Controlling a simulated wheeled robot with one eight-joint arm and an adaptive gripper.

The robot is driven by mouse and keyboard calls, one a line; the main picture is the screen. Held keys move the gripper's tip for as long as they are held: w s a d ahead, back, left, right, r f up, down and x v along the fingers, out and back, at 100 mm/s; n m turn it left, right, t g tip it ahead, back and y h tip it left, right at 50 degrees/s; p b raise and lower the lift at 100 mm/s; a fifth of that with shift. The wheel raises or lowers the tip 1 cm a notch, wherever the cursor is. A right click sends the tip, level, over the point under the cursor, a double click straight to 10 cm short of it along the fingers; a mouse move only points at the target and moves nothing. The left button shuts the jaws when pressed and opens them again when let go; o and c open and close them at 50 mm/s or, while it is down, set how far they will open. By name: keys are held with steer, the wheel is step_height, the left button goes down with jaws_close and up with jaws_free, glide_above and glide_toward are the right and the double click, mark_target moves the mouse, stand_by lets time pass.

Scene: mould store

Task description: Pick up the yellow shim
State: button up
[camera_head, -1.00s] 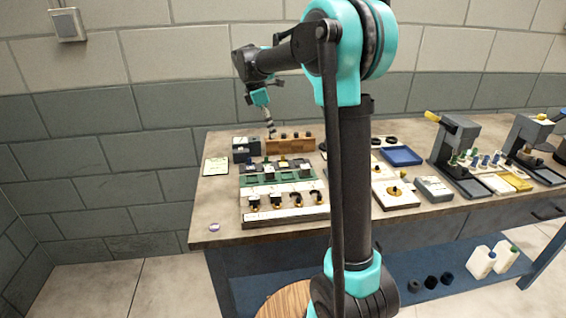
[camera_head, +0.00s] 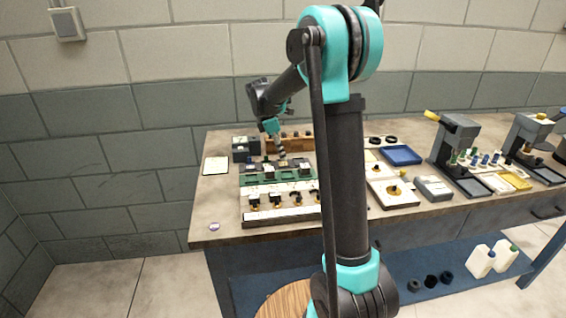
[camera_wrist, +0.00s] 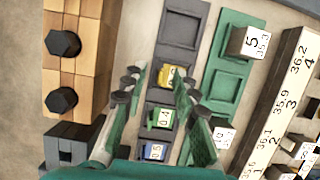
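The yellow shim (camera_wrist: 178,74) sits in a compartment of a dark grey rack (camera_wrist: 182,26) in the wrist view. Below it in the same rack are a green shim (camera_wrist: 161,117) marked 0.4 and a blue shim (camera_wrist: 154,152) marked 0.5. My gripper (camera_wrist: 161,83) is open and empty, its two green fingers spread to either side of the rack column, tips close to the yellow shim in the picture. Its height above the shim is hard to tell. In the head view my gripper (camera_head: 282,158) is over the rack area and hides the yellow shim.
A green tray (camera_wrist: 222,82) with a white block (camera_wrist: 250,43) marked 5 lies right of the rack. A wooden block with black hexagonal knobs (camera_wrist: 62,98) stands left. A blue tray (camera_head: 401,155) and grey presses (camera_head: 455,143) are farther right on the bench.

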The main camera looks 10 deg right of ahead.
steer(key=shift+c, duration=0.4)
jaws_close()
steer(key=shift+r, duration=0.2)
step_height(320, 180, up, 20)
steer(key=shift+f, duration=0.15)
steer(key=shift+f, duration=0.1)
